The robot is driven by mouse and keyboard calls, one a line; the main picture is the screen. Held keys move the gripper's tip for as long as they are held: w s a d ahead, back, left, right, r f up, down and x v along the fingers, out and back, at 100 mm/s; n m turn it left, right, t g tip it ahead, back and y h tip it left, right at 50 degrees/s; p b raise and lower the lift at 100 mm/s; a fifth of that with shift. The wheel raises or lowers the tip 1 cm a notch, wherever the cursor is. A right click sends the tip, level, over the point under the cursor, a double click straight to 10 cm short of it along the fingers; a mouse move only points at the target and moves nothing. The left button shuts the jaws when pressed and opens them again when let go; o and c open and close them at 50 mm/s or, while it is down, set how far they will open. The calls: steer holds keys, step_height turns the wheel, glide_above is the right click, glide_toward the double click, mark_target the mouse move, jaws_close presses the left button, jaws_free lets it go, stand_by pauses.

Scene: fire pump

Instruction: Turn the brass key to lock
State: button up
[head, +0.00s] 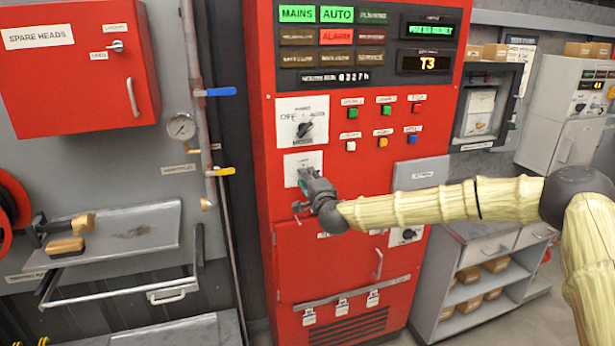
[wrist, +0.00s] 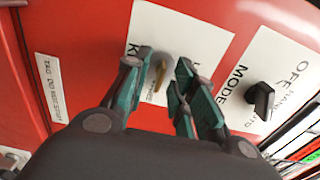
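The brass key (wrist: 160,76) stands out from a white label plate (wrist: 143,29) on the red cabinet, in the wrist view. My gripper (wrist: 160,82) is open, with one teal-padded finger on each side of the key. A gap shows between the key and each finger, so neither clearly touches it. In the head view my gripper (head: 304,190) is at the white plate (head: 295,162) below the mode switch, and it hides the key there. Part of the plate's lettering is hidden by my fingers.
A black mode knob (wrist: 260,98) on its own white plate is close beside my gripper; it also shows in the head view (head: 305,129). Coloured push buttons (head: 385,111) are to the right. A cabinet door handle (head: 378,264) is below. A blue-handled pipe valve (head: 221,92) is left.

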steer(key=shift+w, duration=0.15)
jaws_close()
steer(key=shift+a+f, duration=0.1)
steer(key=n+b, duration=1.1)
steer(key=n, duration=0.7)
steer(key=shift+b, duration=0.4)
stand_by(0.4)
